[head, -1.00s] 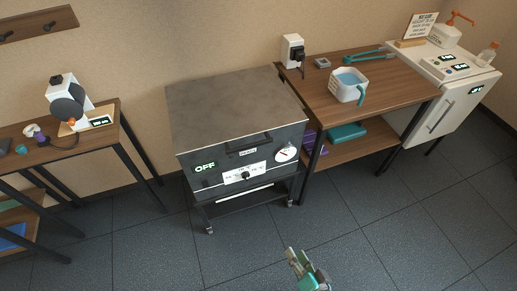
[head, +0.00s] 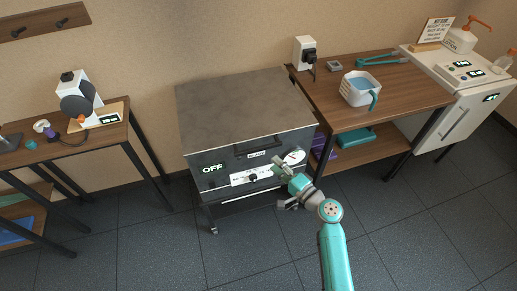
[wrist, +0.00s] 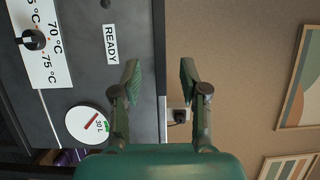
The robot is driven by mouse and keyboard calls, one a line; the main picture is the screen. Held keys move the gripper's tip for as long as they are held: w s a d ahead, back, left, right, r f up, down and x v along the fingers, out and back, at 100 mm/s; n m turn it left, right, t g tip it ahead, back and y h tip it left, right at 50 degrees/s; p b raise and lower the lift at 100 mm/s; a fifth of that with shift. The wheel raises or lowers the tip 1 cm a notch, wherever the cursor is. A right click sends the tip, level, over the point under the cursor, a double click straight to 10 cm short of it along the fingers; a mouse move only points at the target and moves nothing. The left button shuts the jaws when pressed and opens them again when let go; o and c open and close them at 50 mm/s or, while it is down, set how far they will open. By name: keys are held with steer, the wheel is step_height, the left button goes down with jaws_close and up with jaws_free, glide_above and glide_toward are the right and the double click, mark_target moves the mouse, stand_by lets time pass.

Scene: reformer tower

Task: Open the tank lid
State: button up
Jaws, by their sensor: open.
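The tank is a dark grey box on a wheeled frame in the head view, with a broad flat lid (head: 245,110) that lies closed. A dark bar handle (head: 257,147) runs along the upper front, above a READY label (head: 257,155). My gripper (head: 281,182) is open and empty, in front of the tank's right front, below the handle. In the wrist view my open fingers (wrist: 160,75) appear either side of the tank's upper edge, with the READY label (wrist: 110,43) to their left. I cannot clearly make out the handle there.
The front panel has an OFF display (head: 212,169), a temperature knob (head: 253,178) and a round gauge (wrist: 87,125). A wooden table (head: 400,95) with a water jug (head: 356,92) stands close on the right. Another table (head: 70,147) stands left. Floor in front is open.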

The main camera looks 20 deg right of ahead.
mark_target(260, 150)
steer(key=x, duration=1)
jaws_close()
